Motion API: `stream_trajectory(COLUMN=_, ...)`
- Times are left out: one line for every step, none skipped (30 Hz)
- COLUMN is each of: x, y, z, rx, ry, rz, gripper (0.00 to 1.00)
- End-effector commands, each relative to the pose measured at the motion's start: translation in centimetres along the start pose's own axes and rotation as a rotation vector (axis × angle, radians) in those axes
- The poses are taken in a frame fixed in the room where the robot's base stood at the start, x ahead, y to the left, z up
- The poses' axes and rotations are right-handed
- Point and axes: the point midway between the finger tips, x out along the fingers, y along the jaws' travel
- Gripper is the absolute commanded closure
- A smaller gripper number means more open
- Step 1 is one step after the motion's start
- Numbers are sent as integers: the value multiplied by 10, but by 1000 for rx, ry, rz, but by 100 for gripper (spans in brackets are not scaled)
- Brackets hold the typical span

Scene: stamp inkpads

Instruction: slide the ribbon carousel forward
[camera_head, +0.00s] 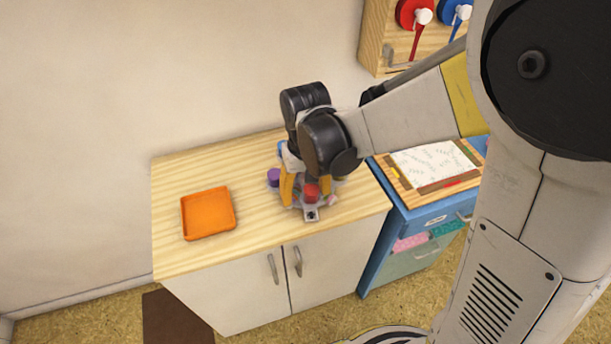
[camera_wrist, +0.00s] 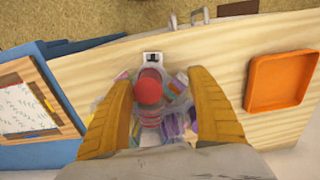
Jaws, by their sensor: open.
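The ribbon carousel (camera_head: 311,213) is a small pale, see-through round stand on the wooden cabinet top, with coloured spools and a red round piece on it. It also shows in the wrist view (camera_wrist: 152,58), where a light tab with a dark square mark sticks out at the cabinet-front side. My gripper (camera_head: 306,190) is over the carousel, its yellow-orange fingers apart. In the wrist view my gripper (camera_wrist: 160,82) has one finger on each side of the red piece and the carousel's middle. Contact with the carousel cannot be told. The fingers and palm hide part of it.
An orange tray (camera_head: 208,213) lies to the left on the cabinet top (camera_head: 255,221). A blue drawer unit (camera_head: 376,264) with a framed patterned sheet (camera_head: 428,162) stands at right. Bare wood lies between tray and carousel; the cabinet's front edge is close to the carousel.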

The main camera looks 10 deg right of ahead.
Motion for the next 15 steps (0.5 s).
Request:
stream_trajectory(x=-11, y=0, z=1, rx=0, ry=0, rz=0, gripper=33)
stream_trajectory(x=-18, y=0, z=0, rx=0, ry=0, rz=0, gripper=33)
stream_trajectory(x=-27, y=0, z=1, rx=0, ry=0, rz=0, gripper=33)
stream_trajectory(x=-34, y=0, z=1, rx=0, ry=0, rz=0, gripper=33)
stream_trajectory(x=-40, y=0, z=1, rx=0, ry=0, rz=0, gripper=33)
stream_trajectory(x=-48, y=0, z=0, rx=0, ry=-1, rz=0, gripper=33)
stream_trajectory(x=-54, y=0, z=1, rx=0, ry=-1, rz=0, gripper=33)
stream_trajectory(x=-60, y=0, z=1, rx=0, ry=-1, rz=0, gripper=33)
stream_trajectory(x=-67, y=0, z=1, rx=0, ry=-1, rz=0, gripper=33)
stream_trajectory(x=-71, y=0, z=1, rx=0, ry=-1, rz=0, gripper=33)
stream_trajectory(x=-75, y=0, z=0, rx=0, ry=-1, rz=0, gripper=33)
stream_trajectory(x=-80, y=0, z=0, rx=0, ry=-1, rz=0, gripper=33)
stream_trajectory(x=-83, y=0, z=0, rx=0, ry=-1, rz=0, gripper=33)
stream_trajectory(x=-85, y=0, z=0, rx=0, ry=-1, rz=0, gripper=33)
stream_trajectory(x=-88, y=0, z=1, rx=0, ry=-1, rz=0, gripper=33)
